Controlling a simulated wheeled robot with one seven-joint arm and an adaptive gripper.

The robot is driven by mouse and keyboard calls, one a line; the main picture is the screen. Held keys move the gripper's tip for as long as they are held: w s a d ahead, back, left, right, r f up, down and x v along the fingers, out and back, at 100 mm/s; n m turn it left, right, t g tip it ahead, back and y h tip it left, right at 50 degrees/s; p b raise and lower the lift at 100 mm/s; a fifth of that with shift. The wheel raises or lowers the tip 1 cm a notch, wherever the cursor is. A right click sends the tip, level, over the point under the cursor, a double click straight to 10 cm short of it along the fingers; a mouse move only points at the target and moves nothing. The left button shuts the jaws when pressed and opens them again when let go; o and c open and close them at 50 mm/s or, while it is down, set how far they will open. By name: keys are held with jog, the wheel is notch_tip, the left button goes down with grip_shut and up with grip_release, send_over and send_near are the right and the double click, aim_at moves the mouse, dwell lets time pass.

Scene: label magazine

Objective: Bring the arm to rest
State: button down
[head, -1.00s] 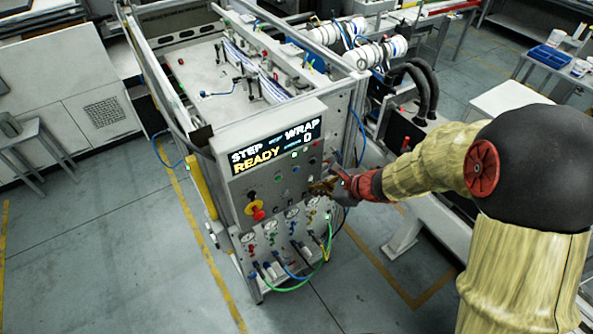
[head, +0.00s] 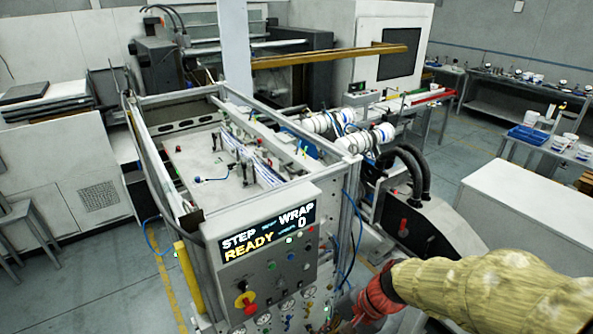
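My arm reaches in from the lower right of the head view, with a red wrist section. My gripper (head: 343,317) is at the bottom edge, just right of the lower part of the control panel (head: 262,275). It is small, dark and partly cut off by the frame, so I cannot tell whether its fingers are open or shut. No held object can be made out. The panel's display (head: 268,234) reads "STEP WRAP", "READY" and "0".
The machine frame (head: 215,92) stands behind the panel, with white rolls (head: 340,120) and black hoses (head: 408,170) at its right. A white cabinet (head: 525,205) stands at right. A bench with blue trays (head: 528,134) is farther back. Open floor lies at left.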

jog(key=s+d+f+n+t+h+b, duration=0.2)
jog(key=s+d+n+h+b, duration=0.1)
jog(key=b, duration=0.7)
jog(key=s+d+f+n+t+h+b, duration=0.2)
jog(key=s+d+n+h+b, duration=0.1)
jog(key=s+d+n+b, duration=0.2)
jog(key=s+d+b, duration=0.2)
jog(key=d+b, duration=0.2)
jog(key=b, duration=0.1)
jog(key=shift+d+f+t, duration=0.3)
jog(key=shift+f+t, duration=0.05)
jog(key=shift+t, duration=0.05)
